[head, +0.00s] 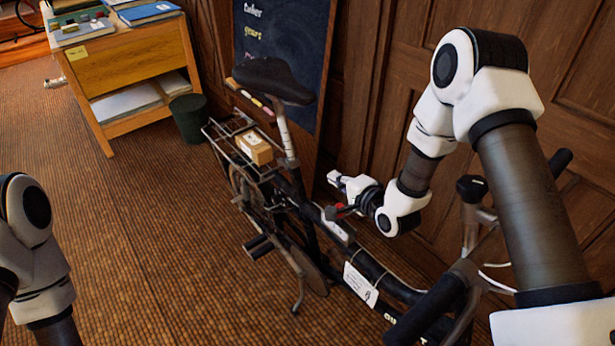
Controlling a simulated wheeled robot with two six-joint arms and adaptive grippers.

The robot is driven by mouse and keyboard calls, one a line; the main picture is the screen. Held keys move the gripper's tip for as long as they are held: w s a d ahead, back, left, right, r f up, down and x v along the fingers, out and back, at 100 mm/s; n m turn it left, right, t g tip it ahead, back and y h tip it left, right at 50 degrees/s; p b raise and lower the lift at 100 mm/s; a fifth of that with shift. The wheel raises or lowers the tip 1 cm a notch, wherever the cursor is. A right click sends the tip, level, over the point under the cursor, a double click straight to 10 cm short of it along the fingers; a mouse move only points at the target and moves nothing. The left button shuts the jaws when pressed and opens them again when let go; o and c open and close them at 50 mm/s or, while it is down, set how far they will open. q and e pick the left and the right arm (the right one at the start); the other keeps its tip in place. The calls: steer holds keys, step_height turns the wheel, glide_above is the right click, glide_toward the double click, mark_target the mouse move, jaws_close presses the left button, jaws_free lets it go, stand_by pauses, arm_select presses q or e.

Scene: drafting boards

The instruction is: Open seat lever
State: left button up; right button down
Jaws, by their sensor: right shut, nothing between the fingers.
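A bicycle stands in the middle, with a black seat (272,80) on a silver seat post (286,135). I cannot clearly make out the seat lever; the post's lower end, where it meets the frame, is dark and small. My right gripper (334,177) is shut and empty, pointing left, to the right of the seat post and apart from it. A small red and black part (337,211) shows just below the gripper, above the bicycle's frame; I cannot tell what it belongs to. My left arm shows at the left edge, its gripper out of view.
A rear rack (222,132) carries a small cardboard box (255,148). Handlebars (440,300) lie at lower right, under my right arm. A chalkboard (300,40) and wood panelling stand behind. A wooden desk (118,72) and dark bin (190,119) are at upper left. Floor at left is clear.

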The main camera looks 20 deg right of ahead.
glide_toward(285, 167)
steer(key=w+d, duration=0.4)
steer(key=d, duration=0.1)
steer(key=a, duration=0.2)
steer(key=a+f, duration=0.1)
steer(key=a, duration=0.1)
steer(key=shift+w+a+f, duration=0.1)
steer(key=shift+w+a, duration=0.05)
